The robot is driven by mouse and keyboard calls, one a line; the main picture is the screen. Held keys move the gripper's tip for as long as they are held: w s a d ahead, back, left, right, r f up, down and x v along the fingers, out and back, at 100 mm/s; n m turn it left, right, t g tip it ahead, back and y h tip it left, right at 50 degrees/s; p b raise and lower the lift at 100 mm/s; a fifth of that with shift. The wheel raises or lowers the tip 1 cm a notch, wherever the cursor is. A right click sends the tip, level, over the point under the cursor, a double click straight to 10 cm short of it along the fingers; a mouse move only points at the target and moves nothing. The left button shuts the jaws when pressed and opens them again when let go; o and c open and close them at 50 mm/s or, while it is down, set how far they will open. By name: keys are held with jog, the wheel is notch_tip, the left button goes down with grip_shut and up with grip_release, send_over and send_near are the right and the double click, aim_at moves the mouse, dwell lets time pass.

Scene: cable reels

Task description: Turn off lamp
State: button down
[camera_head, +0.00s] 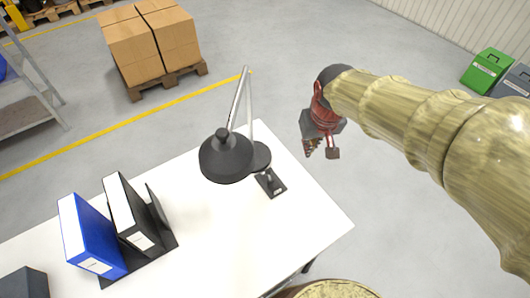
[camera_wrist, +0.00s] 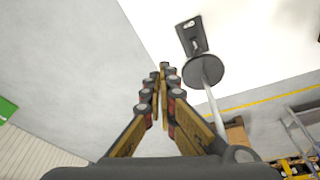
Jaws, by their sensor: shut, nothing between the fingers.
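A black desk lamp (camera_head: 226,158) stands on the white table, with its shade hanging towards the near side and a thin silver arm. Its round dark base also shows in the wrist view (camera_wrist: 203,72). Beside the base lies a small black plate (camera_head: 270,183) with a light-coloured switch part; it shows in the wrist view too (camera_wrist: 190,37). My gripper (camera_head: 322,150) is shut and empty, to the right of the lamp and plate in the head view. In the wrist view its fingertips (camera_wrist: 166,70) line up with the table edge, apart from the plate. Whether the lamp is lit is unclear.
The white table (camera_head: 225,235) carries a blue binder (camera_head: 88,235) and black-and-white binders (camera_head: 135,215) at the left. Cardboard boxes (camera_head: 150,45) on a pallet stand behind on the floor. Green and grey cases (camera_head: 487,70) stand at right. The table between binders and plate is clear.

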jog(key=w+a+f+n+g+p, duration=0.1)
jog(key=w+a+f+p, duration=0.2)
jog(key=w+a, duration=0.2)
jog(key=n+g+p, duration=0.1)
jog(key=n+p, duration=0.1)
jog(key=p, duration=0.1)
send_over(268, 172)
jog(key=w+a, duration=0.1)
jog(key=w, duration=0.2)
notch_tip(268, 172, down, 8)
jog(key=r, duration=0.1)
jog(key=shift+a+f+m, duration=0.2)
jog(key=shift+f+m, duration=0.05)
jog(key=shift+m, duration=0.05)
jog(key=f+b, duration=0.1)
jog(key=f, duration=0.2)
jog(key=f+b, duration=0.1)
jog(key=f, duration=0.2)
jog(key=w+f+b, duration=0.1)
jog(key=f, duration=0.3)
jog(key=shift+w, duration=0.1)
